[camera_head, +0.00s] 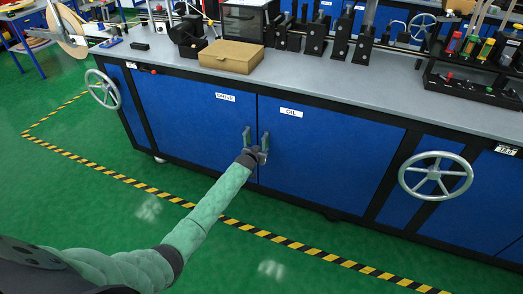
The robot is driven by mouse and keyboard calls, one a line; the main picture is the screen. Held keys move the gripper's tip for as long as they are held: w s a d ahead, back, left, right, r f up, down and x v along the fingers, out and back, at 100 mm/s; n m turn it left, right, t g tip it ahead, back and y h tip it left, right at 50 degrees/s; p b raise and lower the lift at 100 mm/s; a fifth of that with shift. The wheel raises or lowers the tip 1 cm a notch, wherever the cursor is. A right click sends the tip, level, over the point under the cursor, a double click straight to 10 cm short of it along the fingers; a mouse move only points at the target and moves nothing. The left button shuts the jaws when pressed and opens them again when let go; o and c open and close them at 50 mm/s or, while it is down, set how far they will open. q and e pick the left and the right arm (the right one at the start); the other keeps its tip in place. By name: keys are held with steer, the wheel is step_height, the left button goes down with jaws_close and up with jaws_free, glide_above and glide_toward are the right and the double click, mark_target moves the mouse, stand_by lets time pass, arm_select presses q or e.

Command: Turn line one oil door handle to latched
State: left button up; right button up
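The blue oil door (330,150) carries a white OIL label (291,112) and appears closed. Its upright grey handle (265,139) is at the door's left edge, by the seam with the blue drive door (185,115). The drive door's handle (247,134) stands just left of it. My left gripper (259,154) is at the lower end of the oil handle and overlaps it in the view. The gripper is small and dark here, so I cannot tell whether its fingers touch or enclose the handle. My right gripper is out of view.
Handwheels (436,176) and (102,90) stick out from the cabinet front at right and left. The grey worktop (330,82) bears a cardboard box (231,57) and several black fixtures. Yellow-black floor tape (290,243) runs before the cabinet; the green floor there is clear.

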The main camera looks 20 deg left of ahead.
arm_select(q)
steer(key=v, duration=0.6)
steer(key=shift+s, duration=0.15)
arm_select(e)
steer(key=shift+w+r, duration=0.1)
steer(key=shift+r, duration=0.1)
arm_select(q)
steer(key=shift+r, duration=0.1)
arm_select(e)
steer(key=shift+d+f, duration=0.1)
